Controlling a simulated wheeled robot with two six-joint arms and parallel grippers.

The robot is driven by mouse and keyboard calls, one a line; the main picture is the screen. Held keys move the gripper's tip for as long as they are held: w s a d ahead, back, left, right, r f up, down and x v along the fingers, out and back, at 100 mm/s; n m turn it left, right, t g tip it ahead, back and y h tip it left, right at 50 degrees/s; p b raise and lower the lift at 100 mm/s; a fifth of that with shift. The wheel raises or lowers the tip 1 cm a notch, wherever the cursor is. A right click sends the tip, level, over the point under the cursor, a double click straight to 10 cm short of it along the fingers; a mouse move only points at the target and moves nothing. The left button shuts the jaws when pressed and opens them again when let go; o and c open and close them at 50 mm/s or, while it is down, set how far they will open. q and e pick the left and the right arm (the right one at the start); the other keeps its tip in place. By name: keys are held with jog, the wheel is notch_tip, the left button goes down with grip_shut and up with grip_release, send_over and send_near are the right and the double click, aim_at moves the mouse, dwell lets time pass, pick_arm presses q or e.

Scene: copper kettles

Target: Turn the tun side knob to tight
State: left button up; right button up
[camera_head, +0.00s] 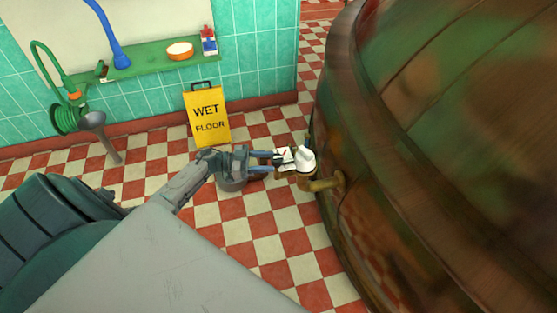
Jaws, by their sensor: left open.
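The tun (420,150) is a large copper-brown vessel with green patches that fills the right side of the head view. A brass pipe (325,184) comes out of its lower left side. A white knob (305,158) sits at the pipe's end, beside a small white plate (284,156) with a red mark. My left gripper (273,162) is open and points right at the knob. Its two blue fingers lie close to the plate and knob; whether they touch cannot be told. My right gripper is not in view.
A yellow wet floor sign (207,115) stands on the red and white checked floor (262,225) behind my left arm. A green shelf (150,62) with a bowl (180,50) and a blue hose (110,35) is on the tiled wall.

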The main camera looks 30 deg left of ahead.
pick_arm(q)
jog(key=v, duration=0.5)
dwell(0.4)
jog(key=shift+a, duration=0.1)
